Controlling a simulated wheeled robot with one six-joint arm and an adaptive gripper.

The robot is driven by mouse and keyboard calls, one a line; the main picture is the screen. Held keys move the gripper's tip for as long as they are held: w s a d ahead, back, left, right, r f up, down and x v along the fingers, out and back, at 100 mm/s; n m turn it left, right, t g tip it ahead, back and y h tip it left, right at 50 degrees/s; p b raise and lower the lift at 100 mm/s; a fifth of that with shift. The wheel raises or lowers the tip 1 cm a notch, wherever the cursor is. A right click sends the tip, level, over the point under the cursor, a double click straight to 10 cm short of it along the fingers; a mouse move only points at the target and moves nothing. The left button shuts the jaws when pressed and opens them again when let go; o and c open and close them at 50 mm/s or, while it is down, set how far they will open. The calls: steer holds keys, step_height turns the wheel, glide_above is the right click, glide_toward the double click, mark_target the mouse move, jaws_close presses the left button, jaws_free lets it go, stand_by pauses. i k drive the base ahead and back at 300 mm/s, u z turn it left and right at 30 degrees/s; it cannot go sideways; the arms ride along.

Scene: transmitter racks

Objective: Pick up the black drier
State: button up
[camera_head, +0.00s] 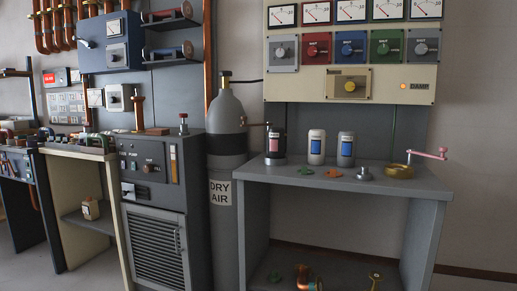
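A black canister (274,144) with a pale pinkish label, which fits the black drier, stands upright on the grey bench (348,181), toward its left back. A dark spout or knob shows at its upper left. A cream canister (316,147) and a grey canister (345,149), both with blue labels, stand to its right, apart from it. My gripper is not in view.
A tall grey cylinder marked DRY AIR (227,130) stands left of the bench. Small green (306,171) and orange (334,173) pieces lie in front of the canisters. A brass ring (398,172) and a pink-handled crank (428,154) are at the right.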

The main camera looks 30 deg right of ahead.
mark_target(276, 136)
steer(key=u, duration=0.25)
steer(key=i, duration=1.4)
steer(key=z, duration=0.9)
